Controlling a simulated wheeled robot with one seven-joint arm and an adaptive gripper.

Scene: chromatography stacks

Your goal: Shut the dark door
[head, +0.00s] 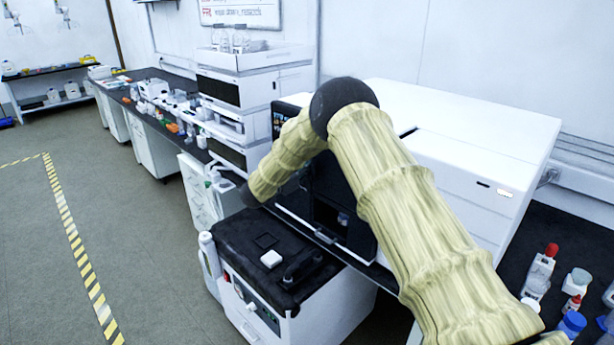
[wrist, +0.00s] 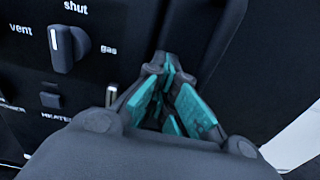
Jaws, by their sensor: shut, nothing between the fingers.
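In the head view, a dark door or front panel (head: 330,217) shows on the white instrument, partly hidden behind my arm. How far it stands open is unclear from here. In the wrist view, a smooth dark panel (wrist: 268,62), which looks like the door, lies to the right of my gripper (wrist: 168,68). My gripper is shut and empty, its teal-padded fingers meeting at the tips. The tips are close to the dark surface; whether they touch it I cannot tell. My gripper's fingers cannot be made out in the head view.
A control panel with a knob (wrist: 65,48) marked vent, shut and gas is left of my fingers. A white unit with a black top (head: 265,243) stands low before the instrument (head: 470,150). Bottles (head: 540,272) stand at right. The floor at left (head: 150,230) is clear.

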